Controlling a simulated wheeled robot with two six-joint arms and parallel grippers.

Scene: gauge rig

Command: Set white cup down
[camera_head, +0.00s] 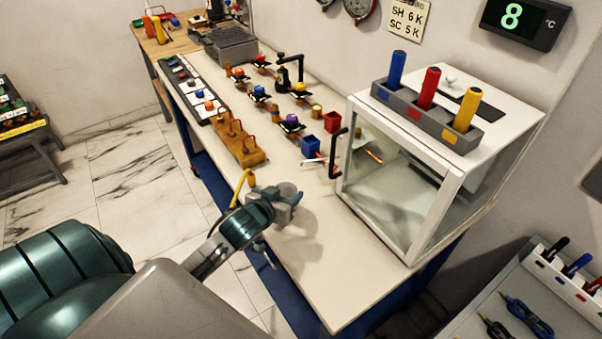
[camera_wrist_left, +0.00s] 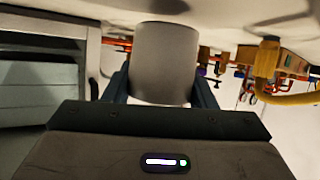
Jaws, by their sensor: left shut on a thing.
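The white cup (camera_wrist_left: 165,62) looks light grey and stands between the fingers of my left gripper (camera_wrist_left: 160,88) in the left wrist view, which looks upside down. In the head view, my left gripper (camera_head: 284,200) is over the near left part of the white bench top (camera_head: 325,270), shut on the cup, which is mostly hidden there. A dark patch like a shadow lies on the bench by the cup's end. I cannot tell whether the cup touches the bench. My right gripper is not in view.
A glass-sided white case (camera_head: 400,195) stands right of my gripper, with a black handle (camera_head: 337,153). A wooden block with hooks (camera_head: 238,140) and a yellow curved piece (camera_head: 240,186) are behind and left. A blue box (camera_head: 310,147) sits farther back. The near bench is clear.

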